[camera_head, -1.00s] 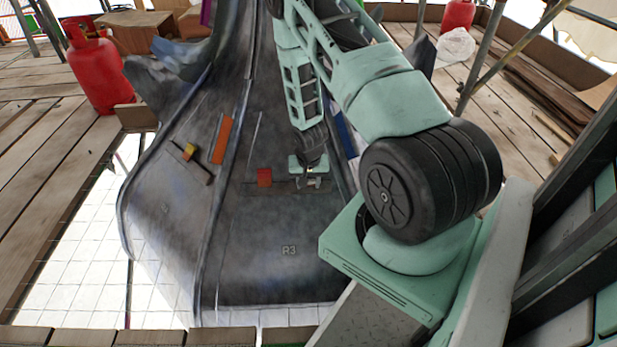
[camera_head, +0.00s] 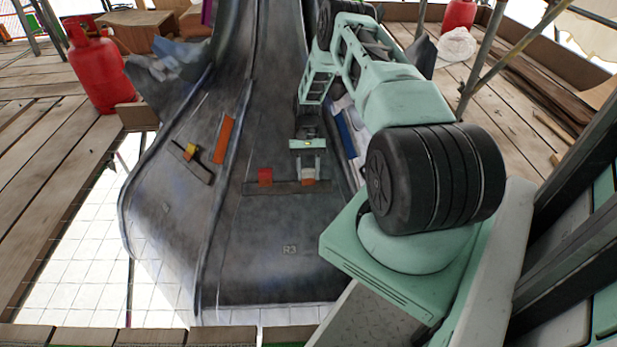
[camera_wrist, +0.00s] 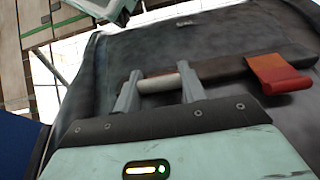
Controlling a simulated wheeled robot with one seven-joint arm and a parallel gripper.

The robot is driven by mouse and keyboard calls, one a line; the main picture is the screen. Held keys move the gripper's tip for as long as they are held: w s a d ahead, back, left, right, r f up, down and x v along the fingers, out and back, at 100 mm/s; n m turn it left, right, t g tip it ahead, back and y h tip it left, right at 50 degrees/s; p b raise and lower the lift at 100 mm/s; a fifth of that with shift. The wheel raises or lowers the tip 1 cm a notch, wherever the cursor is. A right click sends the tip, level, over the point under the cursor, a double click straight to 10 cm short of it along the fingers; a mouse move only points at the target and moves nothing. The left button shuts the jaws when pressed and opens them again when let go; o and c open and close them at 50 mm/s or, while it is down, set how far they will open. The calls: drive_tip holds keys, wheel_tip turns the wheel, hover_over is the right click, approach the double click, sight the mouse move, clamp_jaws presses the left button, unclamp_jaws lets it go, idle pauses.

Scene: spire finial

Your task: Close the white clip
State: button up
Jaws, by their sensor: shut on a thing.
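The white clip (camera_head: 308,174) sits near the right end of a dark bar (camera_head: 285,188) on the dark curved sheet. In the wrist view, the white clip (camera_wrist: 160,83) shows as a pale roll between the two grey fingers. My gripper (camera_head: 308,179) is shut on it, with one finger at each end. The wrist view also shows my gripper (camera_wrist: 159,70) reaching past the clip. The fingers and the gripper body hide part of the clip, and I cannot tell its lever angle exactly.
A red-orange clip (camera_head: 265,176) is on the same bar, just left of my gripper. Another bar with a yellow clip (camera_head: 190,152) and an orange strip (camera_head: 223,139) lie further left. A blue strip (camera_head: 344,133) is to the right. A red gas bottle (camera_head: 94,68) stands far left.

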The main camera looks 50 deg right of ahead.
drive_tip(key=shift+w+d+f+y+b, duration=0.1)
drive_tip(key=shift+w+d+y+b, duration=0.05)
drive_tip(key=shift+y+b, duration=0.15)
idle(0.4)
drive_tip(key=o, duration=1)
drive_tip(key=p+v, duration=0.1)
drive_tip(key=v, duration=0.6)
drive_tip(key=shift+w+d, duration=0.1)
drive_tip(key=shift+w, duration=0.15)
